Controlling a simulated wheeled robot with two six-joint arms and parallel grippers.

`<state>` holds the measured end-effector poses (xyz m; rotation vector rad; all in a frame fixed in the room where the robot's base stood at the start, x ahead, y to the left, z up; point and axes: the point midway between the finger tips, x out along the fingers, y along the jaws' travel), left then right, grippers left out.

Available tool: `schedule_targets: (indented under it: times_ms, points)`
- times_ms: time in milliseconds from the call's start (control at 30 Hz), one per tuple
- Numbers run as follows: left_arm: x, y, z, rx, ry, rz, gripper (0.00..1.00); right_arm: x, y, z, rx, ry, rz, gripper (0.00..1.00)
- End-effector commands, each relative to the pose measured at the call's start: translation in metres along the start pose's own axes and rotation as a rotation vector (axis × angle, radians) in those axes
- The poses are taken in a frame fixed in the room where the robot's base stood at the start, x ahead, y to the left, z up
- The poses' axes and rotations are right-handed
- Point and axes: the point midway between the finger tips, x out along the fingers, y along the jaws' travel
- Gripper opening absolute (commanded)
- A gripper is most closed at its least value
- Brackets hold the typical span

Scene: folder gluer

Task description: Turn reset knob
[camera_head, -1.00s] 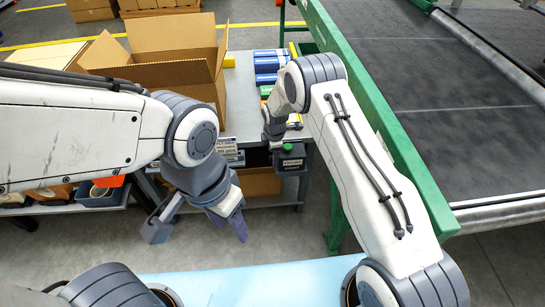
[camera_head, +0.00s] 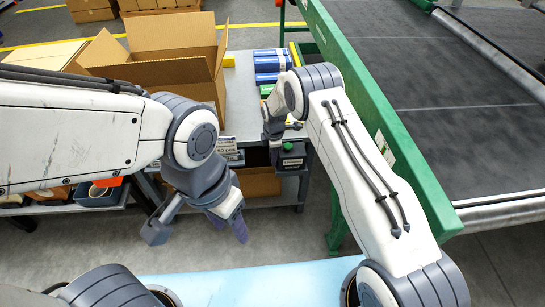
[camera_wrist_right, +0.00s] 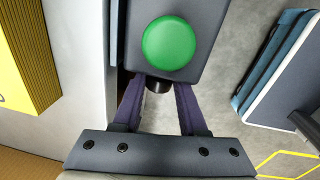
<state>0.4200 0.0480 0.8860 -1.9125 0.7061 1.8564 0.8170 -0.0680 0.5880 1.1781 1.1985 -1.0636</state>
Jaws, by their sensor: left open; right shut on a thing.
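A dark grey control box (camera_head: 291,159) hangs at the front edge of the table, with a green round button (camera_wrist_right: 168,43) on its face. In the right wrist view a black knob (camera_wrist_right: 158,85) sticks out of the box below the green button. My right gripper (camera_wrist_right: 159,88) is shut on this knob, one finger on each side. In the head view my right gripper (camera_head: 274,135) is partly hidden by its own arm. My left gripper (camera_head: 199,231) is open and empty, over the floor in front of the table, away from the box.
An open cardboard box (camera_head: 170,55) stands on the table (camera_head: 241,95), with blue packs (camera_head: 266,66) beside it. A green conveyor frame (camera_head: 375,105) runs close along the right of my right arm. Bins (camera_head: 101,192) sit on a low shelf at left.

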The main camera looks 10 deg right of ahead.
Motion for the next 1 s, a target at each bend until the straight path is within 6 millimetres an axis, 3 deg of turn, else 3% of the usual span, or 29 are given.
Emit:
schedule_targets:
  times_ms: [300,733,767,833,1000]
  points:
    - [0.032,-0.002,0.002,0.000,0.000,0.000,0.50,0.004,0.004,0.001,0.002,0.018,-0.146,0.00]
    - [0.034,-0.003,0.002,0.000,0.000,0.000,0.50,0.000,0.004,0.000,0.002,0.023,-0.176,0.00]
    - [0.034,-0.003,0.002,0.000,0.000,0.000,0.50,0.000,0.004,0.000,0.002,0.023,-0.176,0.45]
    - [0.034,-0.003,0.002,0.000,0.000,0.000,0.50,0.000,0.004,0.000,0.002,0.023,-0.176,0.71]
    - [0.034,-0.003,0.002,0.000,0.000,0.000,0.50,0.000,0.004,0.000,0.002,0.022,-0.176,0.71]
